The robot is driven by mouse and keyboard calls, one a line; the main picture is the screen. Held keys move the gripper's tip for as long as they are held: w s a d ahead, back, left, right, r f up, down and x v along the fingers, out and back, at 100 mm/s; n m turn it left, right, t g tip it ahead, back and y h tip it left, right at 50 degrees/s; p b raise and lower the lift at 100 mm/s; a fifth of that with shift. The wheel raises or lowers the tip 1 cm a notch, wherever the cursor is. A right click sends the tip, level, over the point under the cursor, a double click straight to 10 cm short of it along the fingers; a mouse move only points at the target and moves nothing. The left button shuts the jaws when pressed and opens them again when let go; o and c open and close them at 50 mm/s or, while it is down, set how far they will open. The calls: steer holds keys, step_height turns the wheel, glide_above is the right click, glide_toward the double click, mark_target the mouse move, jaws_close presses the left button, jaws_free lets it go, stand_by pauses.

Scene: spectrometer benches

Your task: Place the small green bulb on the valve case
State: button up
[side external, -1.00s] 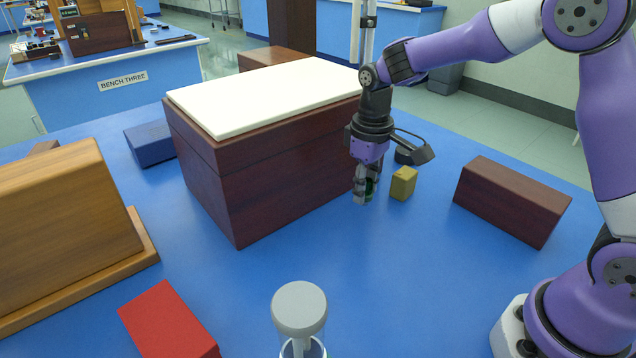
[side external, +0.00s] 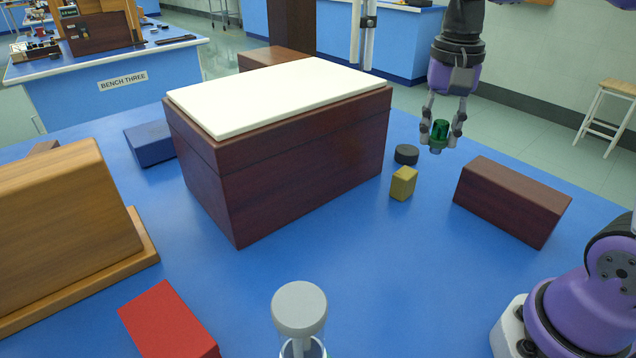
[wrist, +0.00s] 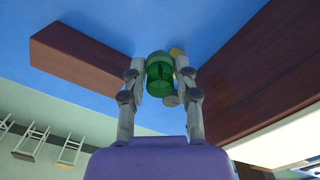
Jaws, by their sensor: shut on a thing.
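My gripper (side external: 440,138) is shut on the small green bulb (side external: 439,130) and holds it upright in the air above the bench, to the right of the large dark wooden case. The bulb also shows between the fingers in the wrist view (wrist: 159,75). The large dark reddish-brown case (side external: 290,165) with a flat white top (side external: 270,95) stands in the middle of the bench; I take it to be the valve case. Its white top is bare.
Near the gripper on the blue bench are a yellow block (side external: 403,183), a dark round piece (side external: 406,154) and a long brown block (side external: 512,200). A blue block (side external: 150,144), a wooden cabinet (side external: 65,225), a red block (side external: 168,322) and a grey-capped glass jar (side external: 299,308) stand elsewhere.

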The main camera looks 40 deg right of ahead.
steer(key=s+d+r+m, duration=0.3)
steer(key=s+d+m, duration=0.2)
steer(key=d+m, duration=0.2)
glide_above(517, 181)
steer(key=f, duration=0.6)
steer(key=shift+w+a+f, duration=0.15)
steer(key=shift+a+f, duration=0.1)
steer(key=shift+a, duration=0.1)
steer(key=shift+d+f, duration=0.15)
steer(key=shift+d, duration=0.1)
steer(key=shift+d+f, duration=0.1)
steer(key=shift+f, duration=2)
steer(key=o, duration=0.9)
steer(key=shift+f, duration=0.1)
